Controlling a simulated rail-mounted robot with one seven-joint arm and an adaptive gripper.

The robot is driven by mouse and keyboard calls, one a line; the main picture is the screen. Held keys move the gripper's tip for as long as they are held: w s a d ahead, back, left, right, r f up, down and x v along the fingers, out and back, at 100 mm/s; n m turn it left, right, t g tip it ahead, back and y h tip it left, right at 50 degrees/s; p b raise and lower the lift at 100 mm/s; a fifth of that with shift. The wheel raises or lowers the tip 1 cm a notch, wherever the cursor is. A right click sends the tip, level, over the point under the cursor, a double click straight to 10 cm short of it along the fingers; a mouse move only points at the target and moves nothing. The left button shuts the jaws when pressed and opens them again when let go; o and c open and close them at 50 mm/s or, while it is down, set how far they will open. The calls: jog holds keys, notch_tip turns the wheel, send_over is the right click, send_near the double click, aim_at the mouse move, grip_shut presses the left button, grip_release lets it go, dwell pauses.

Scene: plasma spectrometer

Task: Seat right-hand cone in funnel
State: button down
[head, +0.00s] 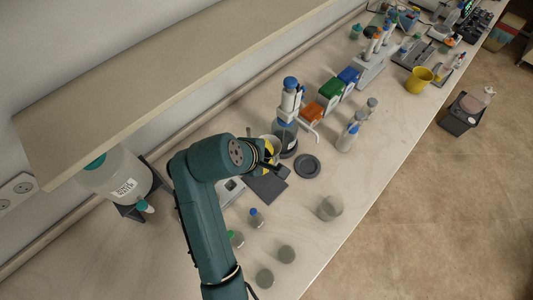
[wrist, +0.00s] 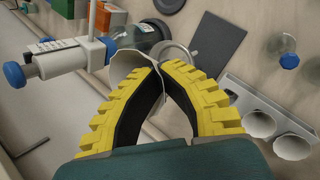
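In the wrist view the yellow fingers of my gripper (wrist: 160,70) come together at their tips on the thin wall of a pale paper-like cone (wrist: 126,66). Part of the cone shows left of the fingers and part between them. Behind the fingertips a round pale rim (wrist: 178,47), apparently the funnel's, is partly hidden. I cannot tell whether the cone touches it. Two more white cones, one (wrist: 260,122) and another (wrist: 293,146), sit in a grey holder (wrist: 234,84) at the right. In the head view my gripper (head: 272,158) is beside the dispenser bottle, and the cone is hard to make out.
A blue-topped dispenser (head: 290,100) on a dark bottle (head: 285,136) stands close to my gripper. A dark flat plate (head: 267,188) and a black round disc (head: 307,166) lie nearby. Small vessels stand at the front. The shelf (head: 150,85) overhangs the back of the bench.

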jog(key=shift+f+b, duration=0.4)
jog(key=shift+f, duration=1.75)
jog(key=c, duration=1.2)
grip_release()
jog(key=shift+f, duration=0.15)
jog(key=shift+o, duration=0.2)
jog(key=v, duration=1.2)
